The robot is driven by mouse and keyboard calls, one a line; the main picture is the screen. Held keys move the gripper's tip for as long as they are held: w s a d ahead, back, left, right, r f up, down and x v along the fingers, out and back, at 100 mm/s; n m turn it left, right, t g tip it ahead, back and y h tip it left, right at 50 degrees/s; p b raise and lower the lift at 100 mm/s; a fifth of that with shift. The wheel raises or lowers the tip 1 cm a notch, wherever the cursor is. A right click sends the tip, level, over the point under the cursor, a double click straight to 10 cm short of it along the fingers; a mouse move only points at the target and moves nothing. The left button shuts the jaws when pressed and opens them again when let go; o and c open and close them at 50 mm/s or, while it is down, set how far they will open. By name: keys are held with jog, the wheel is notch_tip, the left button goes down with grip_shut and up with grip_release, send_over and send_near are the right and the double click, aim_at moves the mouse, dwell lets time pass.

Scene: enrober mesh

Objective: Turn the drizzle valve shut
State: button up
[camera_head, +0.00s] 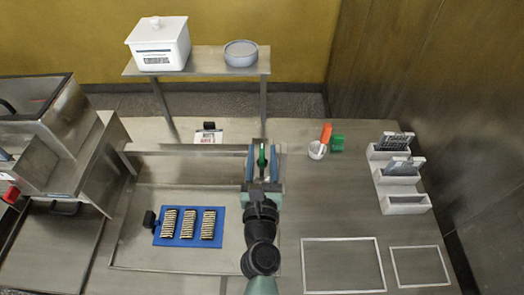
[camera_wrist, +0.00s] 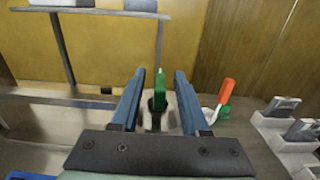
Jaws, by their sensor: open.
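The drizzle valve has a green lever handle (camera_head: 262,157) at the right end of a horizontal metal pipe (camera_head: 195,150). In the wrist view the green handle (camera_wrist: 160,85) stands upright on its dark stem. My gripper (camera_head: 262,160) is open, with one blue finger on each side of the handle. In the wrist view the gripper (camera_wrist: 158,85) shows gaps between the handle and both fingers. The lower part of the valve is partly hidden by my gripper in the head view.
A blue mat (camera_head: 175,240) with several striped bars lies left of my arm. A white cup (camera_head: 317,150), an orange-handled tool (camera_head: 326,132) and a green block (camera_head: 337,143) stand right of the valve. White holders (camera_head: 404,205) are farther right. A shelf (camera_head: 200,68) stands behind.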

jog(key=shift+w, duration=0.25)
grip_shut()
